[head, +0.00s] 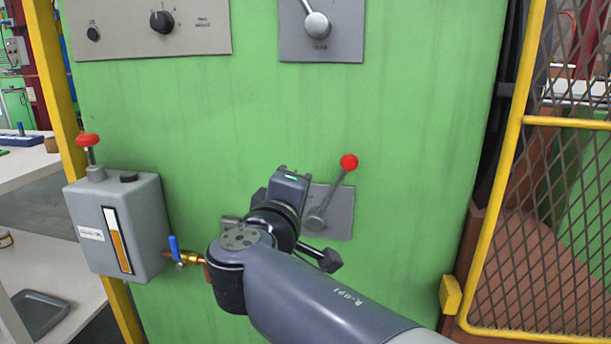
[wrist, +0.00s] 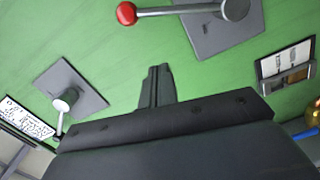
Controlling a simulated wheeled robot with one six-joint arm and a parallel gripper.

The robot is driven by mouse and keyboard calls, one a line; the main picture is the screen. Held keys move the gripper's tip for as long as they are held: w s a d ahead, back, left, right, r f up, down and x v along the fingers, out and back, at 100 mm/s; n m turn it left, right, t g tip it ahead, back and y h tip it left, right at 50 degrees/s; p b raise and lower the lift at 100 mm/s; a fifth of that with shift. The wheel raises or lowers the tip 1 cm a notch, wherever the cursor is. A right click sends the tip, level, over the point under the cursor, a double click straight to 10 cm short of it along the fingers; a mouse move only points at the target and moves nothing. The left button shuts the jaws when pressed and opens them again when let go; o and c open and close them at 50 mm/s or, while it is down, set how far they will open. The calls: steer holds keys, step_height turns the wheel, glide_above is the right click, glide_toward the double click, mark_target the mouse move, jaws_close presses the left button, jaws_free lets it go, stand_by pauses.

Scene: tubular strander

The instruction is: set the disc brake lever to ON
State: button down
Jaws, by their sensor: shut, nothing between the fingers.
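A lever with a red ball knob (head: 349,162) stands on a grey plate (head: 343,218) on the green panel. Its arm slants up and to the right from its pivot; my wrist covers the plate's left side, and I read no label there. In the wrist view a red-knobbed lever (wrist: 126,13) lies across the top, its knob left of its grey plate (wrist: 215,38). My gripper (wrist: 158,72) shows there with its fingers shut and empty, below the lever and apart from it. In the head view my wrist and arm hide the fingers.
A second lever with a grey ball (head: 317,25) is above on its own plate. A knob panel (head: 205,40) is top left. A grey oil box (head: 140,215) with a blue-handled valve (head: 174,247) stands left. A yellow mesh guard (head: 530,230) borders the right. The green panel between is clear.

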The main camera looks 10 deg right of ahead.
mark_target(332, 191)
steer(key=shift+p+v, duration=0.3)
steer(key=shift+v, duration=1.7)
steer(key=s+d+f+b+x, duration=0.1)
steer(key=b+x, duration=0.1)
steer(key=x, duration=0.8)
steer(key=shift+w+d, duration=0.35)
steer(key=shift+d, duration=0.2)
steer(key=shift+r, duration=0.1)
